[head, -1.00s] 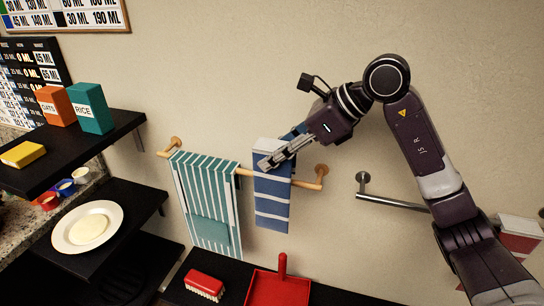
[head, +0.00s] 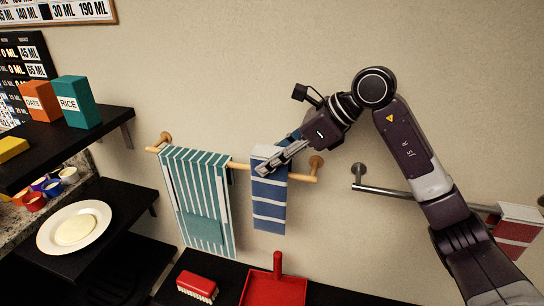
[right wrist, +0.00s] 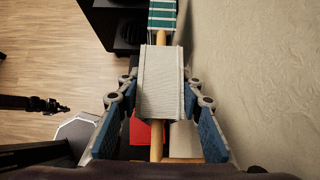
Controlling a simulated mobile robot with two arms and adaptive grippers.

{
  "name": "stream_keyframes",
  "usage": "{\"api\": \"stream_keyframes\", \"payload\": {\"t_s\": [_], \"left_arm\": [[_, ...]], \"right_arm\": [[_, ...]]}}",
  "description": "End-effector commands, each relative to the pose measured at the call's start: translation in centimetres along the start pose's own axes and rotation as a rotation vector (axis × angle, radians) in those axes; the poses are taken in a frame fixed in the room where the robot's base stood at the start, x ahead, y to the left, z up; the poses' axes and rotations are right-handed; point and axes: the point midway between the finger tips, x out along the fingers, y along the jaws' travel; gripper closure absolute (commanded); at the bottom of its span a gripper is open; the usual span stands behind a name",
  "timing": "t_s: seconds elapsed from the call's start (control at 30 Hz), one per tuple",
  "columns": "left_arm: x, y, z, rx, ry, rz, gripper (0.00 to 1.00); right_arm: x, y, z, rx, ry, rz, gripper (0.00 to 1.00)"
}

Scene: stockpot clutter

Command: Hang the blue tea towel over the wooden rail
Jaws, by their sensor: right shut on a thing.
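The blue tea towel (head: 269,205) has white stripes and a pale top fold. It straddles the wooden rail (head: 303,178), with its front part hanging down in front. Its top fold stands a little above the rail line; I cannot tell whether it touches the rail. In the right wrist view the pale top of the towel (right wrist: 162,85) lies across the rail (right wrist: 156,140). The towel's back part is hidden.
A green striped towel (head: 203,190) hangs on the rail's left part. A metal rail (head: 385,190) with a red towel (head: 517,228) is to the right. A red dustpan (head: 274,287) and brush (head: 197,287) lie below. Shelves (head: 118,200) stand at left.

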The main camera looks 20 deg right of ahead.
Motion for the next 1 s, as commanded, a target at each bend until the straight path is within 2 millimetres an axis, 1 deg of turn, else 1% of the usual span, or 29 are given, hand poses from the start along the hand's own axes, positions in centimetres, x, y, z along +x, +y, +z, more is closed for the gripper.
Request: {"api": "stream_keyframes", "payload": {"t_s": [0.03,0.4,0.6,0.97,1.0], "left_arm": [[0.7,0.0,0.1,0.0,0.0,0.0,1.0],[2.8,0.0,0.3,-0.001,-0.001,0.0,1.0],[3.3,0.0,0.3,-0.001,-0.001,0.0,1.0],[3.4,0.0,0.4,-0.001,-0.001,-0.001,1.0],[3.4,0.0,0.4,-0.001,-0.001,-0.001,1.0]], "right_arm": [[0.5,0.0,-0.5,0.0,-0.001,-0.001,1.0],[2.4,0.0,-2.4,0.0,0.0,-0.002,1.0],[2.9,0.0,-2.9,-0.001,-0.001,-0.001,1.0],[3.0,0.0,-2.9,0.0,-0.001,-0.001,1.0],[3.0,0.0,-3.0,0.0,-0.001,-0.001,0.64]]}}
